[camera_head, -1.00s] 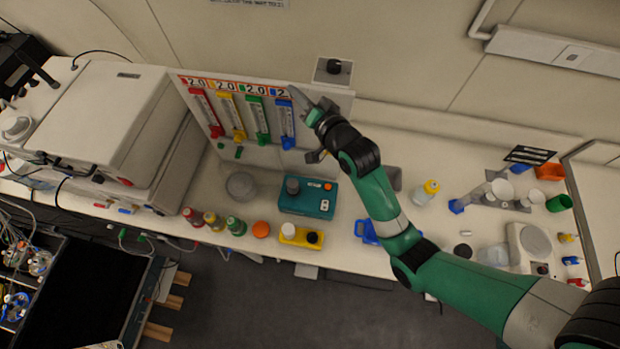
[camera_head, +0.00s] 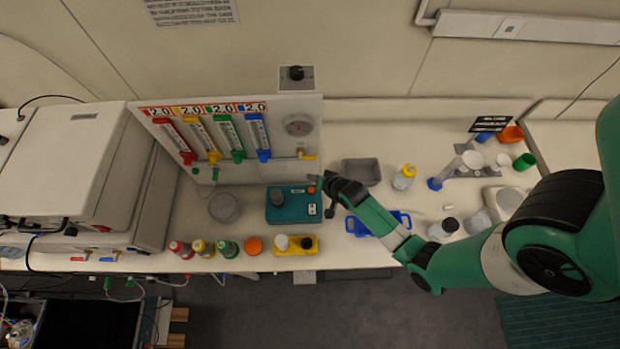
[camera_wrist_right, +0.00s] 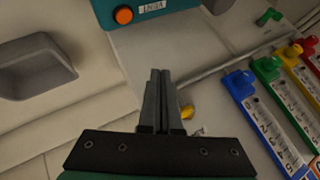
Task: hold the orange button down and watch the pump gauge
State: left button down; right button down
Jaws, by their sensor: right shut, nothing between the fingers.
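The orange button (camera_head: 311,190) is on the top of a teal pump box (camera_head: 283,212), at its far right corner. The pump gauge (camera_head: 298,125) is a round dial on the white panel behind the box; its face is in view but too small to read. My right gripper (camera_head: 320,180) is shut and empty, close beside the button in the head view. In the right wrist view its fingers (camera_wrist_right: 160,72) point toward the teal box, with the orange button (camera_wrist_right: 123,16) ahead and to the left, apart from the tips. My left gripper is not in view.
Four coloured flow meters (camera_head: 212,138) stand on the panel left of the gauge. A yellow handle (camera_head: 308,157) is below the gauge. Bottles (camera_head: 203,248) line the bench's front edge.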

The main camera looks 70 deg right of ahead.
aim_at(311, 190)
notch_tip(311, 190, down, 9)
jog(key=b, duration=0.7)
jog(key=shift+b, duration=0.4)
dwell(1.6)
jog(key=shift+w+f+b, duration=0.1)
jog(key=shift+f+b, duration=0.2)
jog(key=shift+f+b, duration=0.35)
jog(key=shift+f, duration=0.1)
dwell(0.6)
jog(key=shift+r, duration=0.1)
dwell(0.9)
jog(key=shift+r+p, duration=0.8)
jog(key=shift+p, duration=0.1)
